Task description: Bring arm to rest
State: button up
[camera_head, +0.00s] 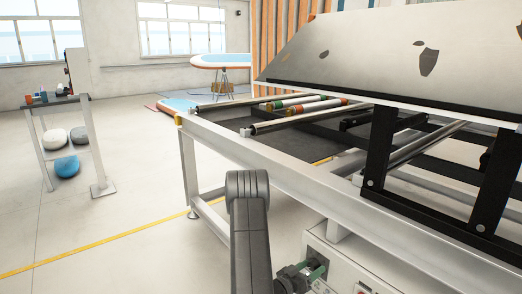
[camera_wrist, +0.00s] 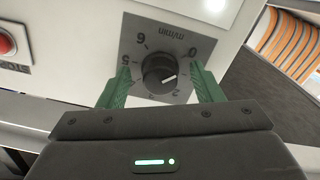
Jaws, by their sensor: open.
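My gripper (camera_head: 318,269) is low in the head view, in front of a white control box (camera_head: 345,264) under the metal table frame. In the wrist view, my gripper (camera_wrist: 160,85) has its two green fingers apart, one on each side of a round black knob (camera_wrist: 160,72). The fingers look apart from the knob, with nothing held. The knob sits on a grey dial plate (camera_wrist: 135,42) with numbers and the marking m/min. Its white pointer faces the lower right, near the 2. My dark arm link stands in the lower middle of the head view.
A red button (camera_wrist: 6,43) is left of the dial. The metal table frame (camera_head: 290,178) with rollers and a large tilted panel (camera_head: 390,50) fills the right. A stand (camera_head: 66,140) is at the left. The floor (camera_head: 120,215) between is clear.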

jog(key=shift+m+b, duration=0.4)
jog(key=shift+m, duration=1.6)
